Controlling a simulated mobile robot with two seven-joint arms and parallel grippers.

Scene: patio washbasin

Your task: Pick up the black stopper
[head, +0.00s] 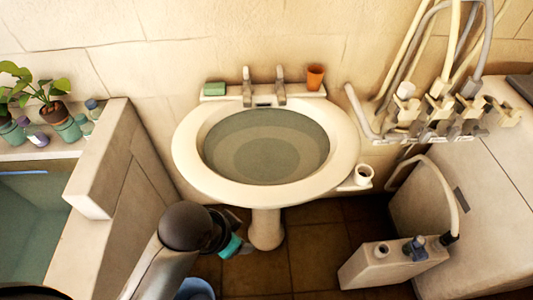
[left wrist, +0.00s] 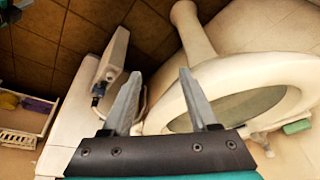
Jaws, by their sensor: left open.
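The white washbasin (head: 188,150) stands against the wall on a pedestal, and greenish water fills its bowl. I cannot make out the black stopper for certain in either view. My left gripper (head: 245,247) is low in front of the basin, left of the pedestal, partly hidden by my own arm. In the left wrist view its two fingers (left wrist: 160,75) are spread apart with nothing between them, and the basin rim shows beyond the right finger. My right gripper is in neither view.
A green soap (head: 215,88), taps (head: 264,88) and an orange cup (head: 315,77) line the basin's back edge. A white box (head: 395,262) with knobs stands at lower right, below pipes (head: 430,110). A low wall (head: 105,165) stands left. Tiled floor is open between.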

